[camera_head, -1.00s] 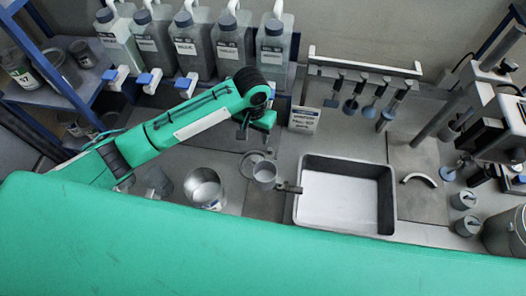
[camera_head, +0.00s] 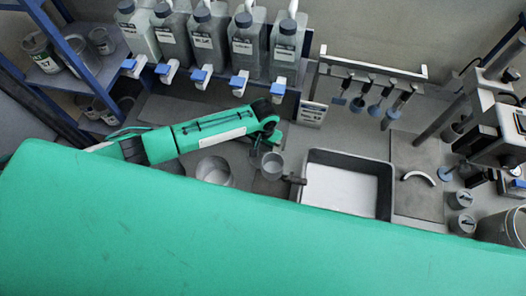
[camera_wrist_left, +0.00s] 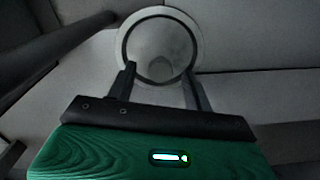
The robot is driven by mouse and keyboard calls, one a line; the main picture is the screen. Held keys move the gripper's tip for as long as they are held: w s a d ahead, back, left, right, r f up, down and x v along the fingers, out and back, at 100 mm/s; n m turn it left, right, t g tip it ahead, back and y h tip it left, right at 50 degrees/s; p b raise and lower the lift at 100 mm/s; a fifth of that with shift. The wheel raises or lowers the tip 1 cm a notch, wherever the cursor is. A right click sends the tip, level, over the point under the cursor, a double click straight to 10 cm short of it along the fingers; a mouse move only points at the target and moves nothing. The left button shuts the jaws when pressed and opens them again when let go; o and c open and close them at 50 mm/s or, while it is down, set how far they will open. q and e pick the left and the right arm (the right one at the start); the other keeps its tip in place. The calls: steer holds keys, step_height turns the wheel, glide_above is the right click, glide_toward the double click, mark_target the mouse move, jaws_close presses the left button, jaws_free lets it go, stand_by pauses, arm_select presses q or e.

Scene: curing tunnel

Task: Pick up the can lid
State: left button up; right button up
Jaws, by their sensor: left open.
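My left gripper (camera_wrist_left: 160,75) is open, with a finger on each side of the near part of a round thing (camera_wrist_left: 160,42) in the left wrist view. This thing has a pale rim and a grey middle. I cannot tell for sure whether it is the can lid, or whether the fingers touch it. In the head view the left gripper (camera_head: 255,149) points down beside a small grey cup (camera_head: 272,162) with a dark handle. The can lid is not clearly visible there, behind my arm. My right gripper is not in view.
A wide grey can (camera_head: 214,169) stands left of the cup. A dark-rimmed tray (camera_head: 347,156) lies to the right. Several jugs (camera_head: 207,42) with taps line the back, and a rack (camera_head: 373,67) holds hanging tools. My green body hides the front.

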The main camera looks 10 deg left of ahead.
arm_select(q)
steer(key=shift+f, duration=0.3)
steer(key=c, duration=1.1)
steer(key=shift+o, duration=0.2)
